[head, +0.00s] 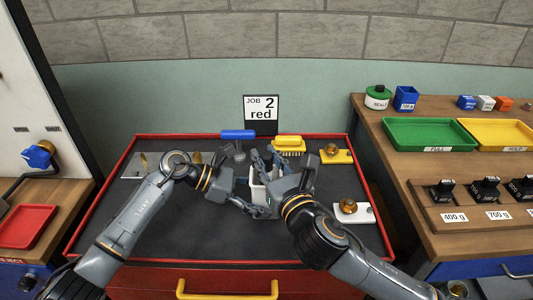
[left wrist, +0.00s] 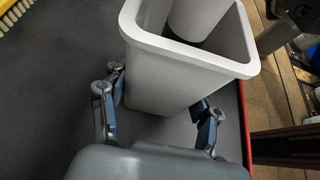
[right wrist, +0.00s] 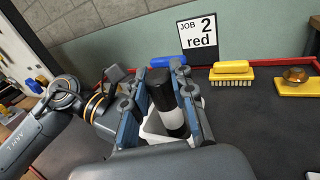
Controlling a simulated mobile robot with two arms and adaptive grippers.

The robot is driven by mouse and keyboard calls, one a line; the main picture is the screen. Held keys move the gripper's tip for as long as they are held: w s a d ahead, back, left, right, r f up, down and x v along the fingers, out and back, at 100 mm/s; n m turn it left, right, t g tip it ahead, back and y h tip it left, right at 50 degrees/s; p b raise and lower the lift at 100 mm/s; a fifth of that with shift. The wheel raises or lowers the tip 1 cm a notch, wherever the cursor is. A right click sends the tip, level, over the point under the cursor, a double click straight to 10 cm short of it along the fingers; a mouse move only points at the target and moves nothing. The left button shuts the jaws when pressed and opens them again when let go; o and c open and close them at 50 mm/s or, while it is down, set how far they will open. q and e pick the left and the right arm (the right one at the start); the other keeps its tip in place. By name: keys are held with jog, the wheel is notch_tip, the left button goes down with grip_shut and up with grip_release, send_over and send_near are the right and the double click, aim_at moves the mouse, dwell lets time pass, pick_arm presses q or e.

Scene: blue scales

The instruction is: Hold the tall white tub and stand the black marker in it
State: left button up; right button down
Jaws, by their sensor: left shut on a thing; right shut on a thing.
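The tall white tub (left wrist: 165,72) stands on the dark mat, its square mouth open toward the left wrist camera. My left gripper (left wrist: 158,105) is shut on the tub, one finger on either side. The black marker (right wrist: 162,92) shows in the right wrist view, black at the top with a white band lower down. My right gripper (right wrist: 168,68) is shut on it above the tub (right wrist: 152,124). In the head view both grippers partly cover the tub (head: 257,192).
Behind the grippers are a blue-handled tool (head: 238,134), a yellow brush (head: 288,144) and a "JOB 2 red" sign (head: 261,112). A yellow plate (head: 343,158) and a white plate (head: 360,216), each with a brass knob, lie right. The mat's front (head: 190,245) is clear.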

jog(key=shift+f, duration=0.3)
jog(key=c, duration=1)
grip_release()
jog(key=shift+c, duration=0.2)
jog(key=shift+s, duration=0.1)
jog(key=v, duration=1.2)
